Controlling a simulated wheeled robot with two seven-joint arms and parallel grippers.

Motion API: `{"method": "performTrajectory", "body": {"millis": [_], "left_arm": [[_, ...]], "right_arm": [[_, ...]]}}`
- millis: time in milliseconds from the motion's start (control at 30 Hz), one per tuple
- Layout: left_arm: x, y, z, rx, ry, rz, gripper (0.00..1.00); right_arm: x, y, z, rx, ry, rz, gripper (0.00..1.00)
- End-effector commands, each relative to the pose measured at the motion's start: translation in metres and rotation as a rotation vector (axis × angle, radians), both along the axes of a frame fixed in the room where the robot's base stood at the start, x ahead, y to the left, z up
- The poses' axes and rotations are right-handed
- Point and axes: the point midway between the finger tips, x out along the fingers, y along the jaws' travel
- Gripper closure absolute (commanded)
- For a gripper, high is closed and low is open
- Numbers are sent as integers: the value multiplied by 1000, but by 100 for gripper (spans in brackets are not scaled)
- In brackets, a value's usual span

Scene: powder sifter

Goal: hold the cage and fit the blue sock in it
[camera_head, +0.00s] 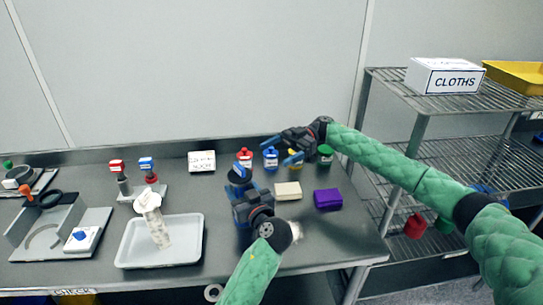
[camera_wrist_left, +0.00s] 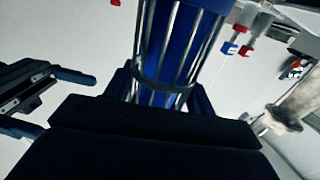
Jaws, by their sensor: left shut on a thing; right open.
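My left gripper (camera_head: 243,195) is above the table's middle, shut on the cage. In the left wrist view the cage (camera_wrist_left: 138,45) shows as thin metal bars with a dark ring, rising from between the dark fingers. The blue sock (camera_wrist_left: 180,45) shows as blue material between the bars, inside the cage. The cage's top end is out of that view, so how the sock sits there cannot be told. In the head view the cage is small and mostly hidden by the gripper. My right gripper (camera_head: 281,146) is open and empty, up and right of the left one.
A grey tray (camera_head: 192,250) holds a soiled white sock (camera_head: 157,226). Red-topped and blue-topped stands (camera_head: 123,186) are behind it. A cream block (camera_head: 288,191) and purple block (camera_head: 327,199) lie right of my left gripper. Jars with coloured lids (camera_head: 245,160) line the back. A wire shelf (camera_head: 455,101) stands right.

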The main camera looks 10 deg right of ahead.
Motion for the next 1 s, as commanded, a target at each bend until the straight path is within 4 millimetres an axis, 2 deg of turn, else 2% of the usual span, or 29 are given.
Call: {"method": "performTrajectory", "body": {"millis": [400,433,533,867,1000], "left_arm": [[0,0,0,0,0,0,71],[0,0,0,0,0,0,39],[0,0,0,0,0,0,20],[-2,-1,0,0,0,0,20],[-13,-6,-1,-2,2,-2,20]], "right_arm": [[1,-1,0,0,0,1,12],[1,-1,0,0,0,1,12],[1,-1,0,0,0,1,12],[1,-1,0,0,0,1,12],[1,-1,0,0,0,1,12]]}}
